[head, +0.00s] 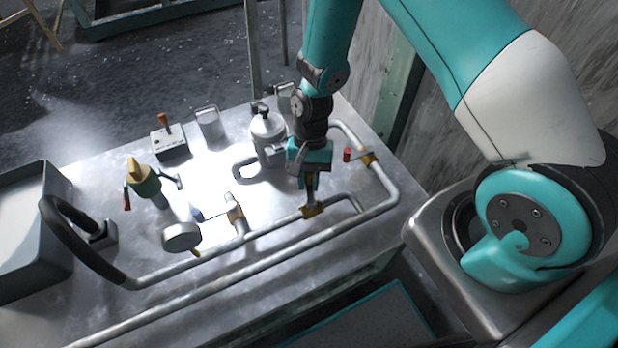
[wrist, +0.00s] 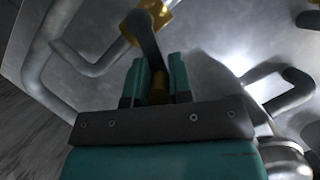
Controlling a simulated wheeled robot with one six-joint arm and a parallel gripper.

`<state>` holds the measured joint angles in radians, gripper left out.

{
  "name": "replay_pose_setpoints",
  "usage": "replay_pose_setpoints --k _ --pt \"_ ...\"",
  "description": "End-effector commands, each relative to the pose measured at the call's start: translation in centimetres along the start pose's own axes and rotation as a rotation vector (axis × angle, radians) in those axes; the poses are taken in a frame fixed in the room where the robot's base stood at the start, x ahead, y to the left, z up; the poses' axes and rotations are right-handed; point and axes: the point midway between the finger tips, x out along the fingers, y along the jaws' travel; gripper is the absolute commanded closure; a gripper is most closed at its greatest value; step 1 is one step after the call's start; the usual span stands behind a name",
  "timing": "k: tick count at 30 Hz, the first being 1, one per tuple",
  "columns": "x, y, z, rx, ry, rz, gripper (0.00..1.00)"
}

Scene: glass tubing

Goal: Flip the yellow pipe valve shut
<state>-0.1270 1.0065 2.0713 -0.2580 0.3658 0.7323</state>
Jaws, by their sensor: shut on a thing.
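The yellow pipe valve has a brass body (head: 313,211) on the inner steel pipe, below my gripper. In the wrist view, the brass body (wrist: 160,12) is at the top, with a grey lever (wrist: 148,42) running from it down between my fingers. My gripper (head: 311,186) is shut on this lever, just above the valve body. Its two teal fingers (wrist: 156,75) flank the lever in the wrist view. In the head view, the gripper hides most of the lever.
A red-handled valve (head: 356,156) is close on the right, and another brass valve (head: 236,214) with a blue handle is to the left. A gauge (head: 181,236), a silver canister (head: 267,135) and a switch box (head: 169,138) stand on the metal table (head: 110,165). Pipes surround the gripper.

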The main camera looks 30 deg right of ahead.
Motion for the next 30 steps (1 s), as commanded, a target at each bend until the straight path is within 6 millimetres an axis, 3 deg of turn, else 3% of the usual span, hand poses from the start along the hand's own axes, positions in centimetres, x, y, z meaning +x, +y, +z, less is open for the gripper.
replay_pose_setpoints --k 9,18,19,22,30 --pt "0.2 -1.8 0.7 -0.325 0.001 0.129 1.00" --pt "0.2 -1.9 0.7 -0.344 0.000 0.136 1.00" --pt "0.2 -1.9 0.7 -0.344 0.000 0.136 0.75" --pt "0.2 -1.9 0.7 -0.343 0.000 0.136 0.55" --pt "0.2 -1.8 0.7 -0.341 0.000 0.138 0.55"
